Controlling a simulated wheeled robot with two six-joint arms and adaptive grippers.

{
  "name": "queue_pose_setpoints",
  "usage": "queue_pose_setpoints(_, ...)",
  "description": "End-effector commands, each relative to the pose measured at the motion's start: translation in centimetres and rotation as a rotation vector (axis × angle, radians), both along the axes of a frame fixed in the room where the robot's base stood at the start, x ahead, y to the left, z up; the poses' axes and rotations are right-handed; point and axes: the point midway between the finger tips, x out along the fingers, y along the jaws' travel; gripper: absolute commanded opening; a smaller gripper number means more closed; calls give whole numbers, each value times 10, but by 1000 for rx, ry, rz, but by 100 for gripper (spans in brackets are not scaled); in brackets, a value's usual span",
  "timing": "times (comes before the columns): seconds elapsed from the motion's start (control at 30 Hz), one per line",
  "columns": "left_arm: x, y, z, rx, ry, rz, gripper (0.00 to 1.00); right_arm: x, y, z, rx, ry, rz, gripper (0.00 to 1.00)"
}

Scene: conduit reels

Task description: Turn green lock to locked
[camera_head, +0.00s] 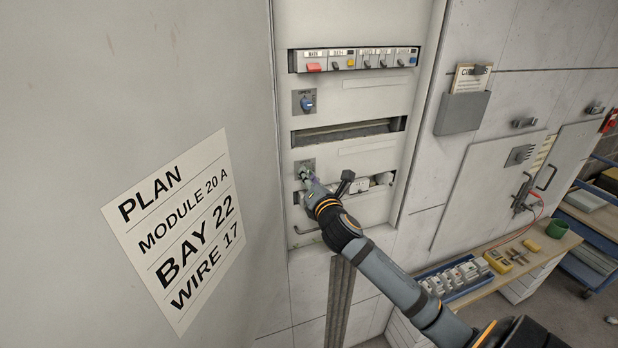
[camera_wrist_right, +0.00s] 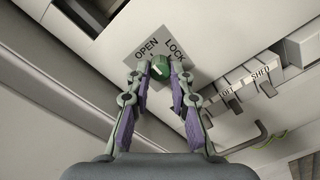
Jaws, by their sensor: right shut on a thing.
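The green lock (camera_wrist_right: 160,67) is a round green knob on a small grey plate (camera_wrist_right: 133,62) marked OPEN and LOCK. In the wrist view its face shows between my right gripper's fingertips (camera_wrist_right: 161,80). They are closed on its two sides. I cannot clearly tell which word the knob points to. In the head view my right gripper (camera_head: 308,183) reaches the lock plate (camera_head: 301,164) low in the open cabinet and hides most of the knob. My left gripper is in neither view.
A blue knob (camera_head: 307,103) sits on its own plate above. A module row (camera_head: 343,60) is higher up. Labelled levers (camera_wrist_right: 262,80) and a bar handle (camera_wrist_right: 246,143) lie close beside the lock. The open door with a plan sheet (camera_head: 177,229) stands at left. A workbench (camera_head: 517,272) is at right.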

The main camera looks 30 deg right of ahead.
Motion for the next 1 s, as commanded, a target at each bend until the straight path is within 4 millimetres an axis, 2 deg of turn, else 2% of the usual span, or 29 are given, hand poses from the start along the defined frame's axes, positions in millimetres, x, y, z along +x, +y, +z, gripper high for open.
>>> queue_pose_setpoints(0.27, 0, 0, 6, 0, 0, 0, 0, 0, 0, 2, 174, -41, 0, 0)
queue_pose_setpoints(1.0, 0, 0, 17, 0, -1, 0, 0, 0, 0, 3, 854, -205, 0, 0)
